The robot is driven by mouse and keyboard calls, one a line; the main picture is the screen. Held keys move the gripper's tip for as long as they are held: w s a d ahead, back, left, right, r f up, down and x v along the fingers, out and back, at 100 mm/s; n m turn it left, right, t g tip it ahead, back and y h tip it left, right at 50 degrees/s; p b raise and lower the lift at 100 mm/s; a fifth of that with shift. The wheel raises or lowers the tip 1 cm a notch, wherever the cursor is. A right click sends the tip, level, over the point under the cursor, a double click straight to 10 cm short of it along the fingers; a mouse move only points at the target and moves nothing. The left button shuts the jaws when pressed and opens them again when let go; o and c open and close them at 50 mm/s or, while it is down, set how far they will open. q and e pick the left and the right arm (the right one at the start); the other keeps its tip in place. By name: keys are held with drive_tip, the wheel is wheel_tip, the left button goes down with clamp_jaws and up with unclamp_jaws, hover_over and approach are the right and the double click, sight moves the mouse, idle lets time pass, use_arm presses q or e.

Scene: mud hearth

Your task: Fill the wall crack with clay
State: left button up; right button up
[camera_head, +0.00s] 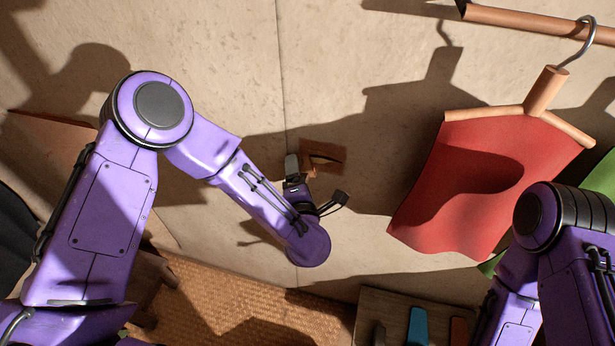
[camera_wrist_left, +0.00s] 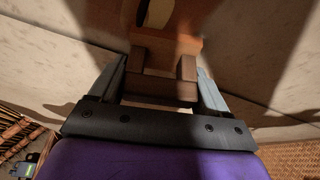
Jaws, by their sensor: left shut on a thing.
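A brown square patch (camera_head: 335,155) on the pale wall has a dark, slit-like crack (camera_head: 323,159) in it. In the left wrist view a pale, lens-shaped opening (camera_wrist_left: 155,12) shows at the top, in an orange-brown surface. My left gripper (camera_head: 294,168) is at the wall, at the patch's left edge. In the left wrist view its grey fingers (camera_wrist_left: 160,80) are shut on a dark brown, blocky, U-shaped thing (camera_wrist_left: 160,88). I cannot tell whether this is clay or a tool, nor whether it touches the wall. My right gripper is out of view.
A red cloth (camera_head: 460,185) hangs on a wooden hanger (camera_head: 545,95) at the right. Below are a woven mat (camera_head: 215,295) and a board (camera_head: 385,305) with a blue-handled thing (camera_head: 418,326).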

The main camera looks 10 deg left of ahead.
use_arm(q)
drive_tip(key=s+a, duration=0.1)
drive_tip(key=s, duration=0.5)
drive_tip(key=shift+a, duration=0.2)
idle(0.4)
drive_tip(key=shift+s, duration=1.55)
